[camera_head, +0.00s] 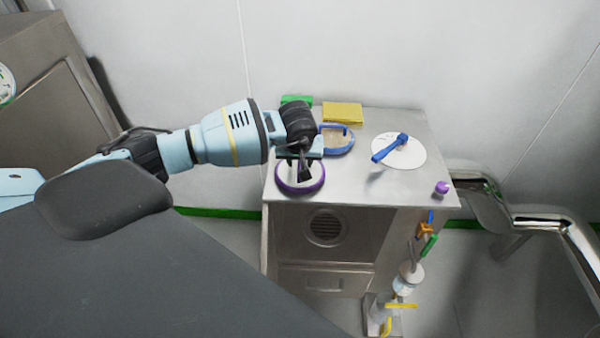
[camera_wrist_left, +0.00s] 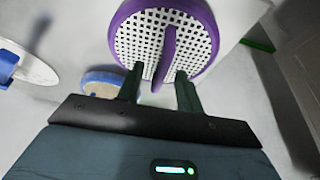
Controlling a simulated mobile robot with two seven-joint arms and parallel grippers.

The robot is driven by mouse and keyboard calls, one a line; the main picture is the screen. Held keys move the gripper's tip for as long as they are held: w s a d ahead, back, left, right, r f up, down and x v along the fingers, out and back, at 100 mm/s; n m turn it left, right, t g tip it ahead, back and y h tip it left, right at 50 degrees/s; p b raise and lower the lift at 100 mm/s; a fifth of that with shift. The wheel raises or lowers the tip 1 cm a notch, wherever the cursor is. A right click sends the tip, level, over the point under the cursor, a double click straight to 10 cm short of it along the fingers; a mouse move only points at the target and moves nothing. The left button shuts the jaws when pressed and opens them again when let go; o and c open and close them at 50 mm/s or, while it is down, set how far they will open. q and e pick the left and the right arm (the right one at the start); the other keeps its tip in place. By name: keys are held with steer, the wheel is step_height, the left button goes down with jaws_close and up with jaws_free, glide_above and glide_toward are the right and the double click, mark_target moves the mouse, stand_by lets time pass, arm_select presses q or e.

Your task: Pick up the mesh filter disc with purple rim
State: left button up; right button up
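The mesh filter disc with purple rim (camera_head: 300,188) lies at the front left corner of the steel cabinet top. In the left wrist view the disc (camera_wrist_left: 203,33) shows a white perforated face and a raised purple bar across its middle. My left gripper (camera_head: 304,168) is over the disc, pointing down at it. In the left wrist view its two fingers (camera_wrist_left: 158,76) are apart, with the near end of the purple bar between them and clear gaps on both sides. The gripper partly hides the disc in the head view. My right gripper is in neither view.
A blue-rimmed disc (camera_head: 338,148) lies just behind the purple one. A white disc (camera_head: 412,155) with a blue handle (camera_head: 388,149) is to the right. A yellow block (camera_head: 342,112) and a green one (camera_head: 296,100) are at the back. A small purple item (camera_head: 441,187) sits near the right edge.

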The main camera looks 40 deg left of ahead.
arm_select(q)
jaws_close()
steer(key=shift+r, duration=0.15)
steer(key=shift+r, duration=0.2)
step_height(320, 180, up, 3)
steer(key=shift+s+d, duration=0.15)
steer(key=s+d+r, duration=0.1)
steer(key=s+d, duration=0.9)
steer(key=s, duration=0.1)
steer(key=shift+s+d+r+b, duration=0.15)
steer(key=shift+s+b, duration=0.2)
